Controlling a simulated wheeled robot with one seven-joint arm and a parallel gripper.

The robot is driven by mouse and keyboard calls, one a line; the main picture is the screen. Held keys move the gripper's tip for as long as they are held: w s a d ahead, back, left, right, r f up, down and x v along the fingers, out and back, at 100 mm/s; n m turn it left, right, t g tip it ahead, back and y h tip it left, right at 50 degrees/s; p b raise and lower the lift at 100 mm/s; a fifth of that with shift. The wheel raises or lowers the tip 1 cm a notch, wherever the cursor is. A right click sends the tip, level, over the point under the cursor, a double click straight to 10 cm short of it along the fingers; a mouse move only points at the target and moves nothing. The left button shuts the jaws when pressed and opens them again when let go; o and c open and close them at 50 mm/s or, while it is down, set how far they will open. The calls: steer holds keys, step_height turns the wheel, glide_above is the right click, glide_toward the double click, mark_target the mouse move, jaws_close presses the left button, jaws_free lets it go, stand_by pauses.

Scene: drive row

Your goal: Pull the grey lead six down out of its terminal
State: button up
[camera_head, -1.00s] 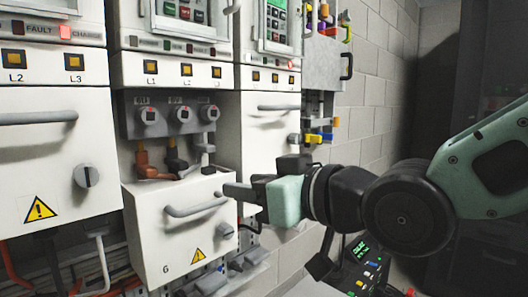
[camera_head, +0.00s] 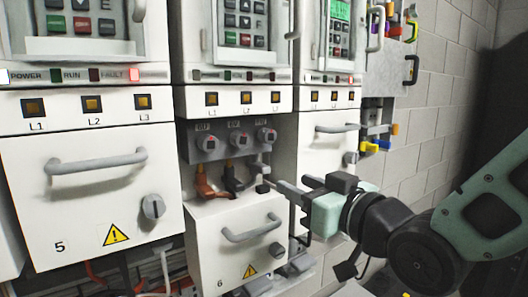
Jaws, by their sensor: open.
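The drive bay marked 6 has its front cover (camera_head: 222,255) tipped out. Above the cover, three round terminals sit on a grey block. The grey lead (camera_head: 259,168) runs down from the right terminal (camera_head: 266,135), with a dark piece at its lower end. An orange lead (camera_head: 207,182) and a black lead (camera_head: 232,178) hang from the left and middle terminals. My gripper (camera_head: 290,185) is open and points left. Its tips are just right of the grey lead's lower end. I cannot tell whether they touch it. No lead is seen between the fingers.
The cover's handle (camera_head: 253,230) sticks out below my gripper. Drive 5's closed cover (camera_head: 90,195) is at left. Another closed drive cover (camera_head: 322,150) is behind my gripper. A wall bracket with coloured parts (camera_head: 377,140) is at right, beside a block wall (camera_head: 440,110).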

mark_target(267, 169)
steer(key=p+x, duration=0.7)
steer(key=x, duration=0.3)
steer(key=shift+w+a+r, duration=0.1)
steer(key=shift+w+a, duration=0.4)
steer(key=shift+w, duration=0.2)
steer(key=shift+c, duration=0.3)
steer(key=shift+f, duration=0.2)
jaws_close()
